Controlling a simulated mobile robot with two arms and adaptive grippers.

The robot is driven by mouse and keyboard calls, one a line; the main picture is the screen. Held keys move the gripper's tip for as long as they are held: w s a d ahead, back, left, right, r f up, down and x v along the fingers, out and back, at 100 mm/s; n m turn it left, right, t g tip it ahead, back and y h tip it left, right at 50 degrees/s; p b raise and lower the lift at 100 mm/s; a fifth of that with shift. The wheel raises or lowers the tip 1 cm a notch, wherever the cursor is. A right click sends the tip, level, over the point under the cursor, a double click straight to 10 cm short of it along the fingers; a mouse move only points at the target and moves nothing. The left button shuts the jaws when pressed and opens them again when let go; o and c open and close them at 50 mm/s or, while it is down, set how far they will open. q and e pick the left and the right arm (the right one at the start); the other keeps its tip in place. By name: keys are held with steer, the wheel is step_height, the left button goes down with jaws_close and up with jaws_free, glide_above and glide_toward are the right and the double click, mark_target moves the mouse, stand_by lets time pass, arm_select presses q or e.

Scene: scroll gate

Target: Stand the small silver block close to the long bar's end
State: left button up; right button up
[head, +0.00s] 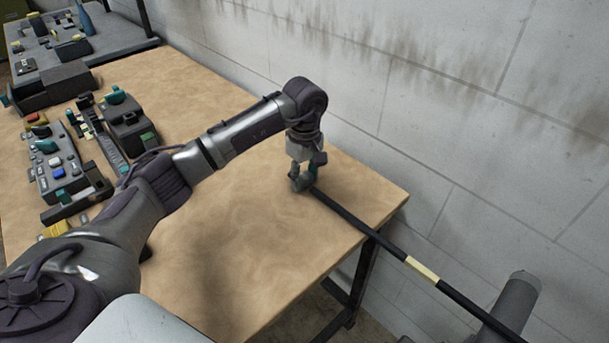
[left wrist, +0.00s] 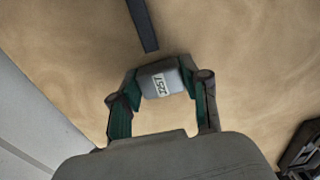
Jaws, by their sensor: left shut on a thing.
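The small silver block (left wrist: 160,80), with a white label, sits between the two green-padded fingers of my left gripper in the left wrist view. My left gripper (head: 303,178) is shut on it, pointing down low over the wooden table. In the head view the fingers largely hide the block, and I cannot tell whether it touches the table. The long black bar (head: 365,228) has its end close beside the gripper; it also shows in the left wrist view (left wrist: 142,25), just beyond the block with a small apparent gap. My right gripper is not in view.
The wooden table (head: 250,255) is bare around the gripper. The bar runs past its right edge and carries a cream band (head: 422,268). A grey cylinder (head: 515,297) stands by the bar, lower right. Control boxes (head: 60,165) crowd the table's left; a concrete wall (head: 430,100) rises behind.

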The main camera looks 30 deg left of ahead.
mark_target(305, 177)
arm_select(q)
steer(key=shift+f, duration=0.15)
steer(key=o, duration=1.2)
steer(key=shift+r, duration=0.2)
step_height(305, 177, up, 12)
steer(key=shift+b, duration=0.6)
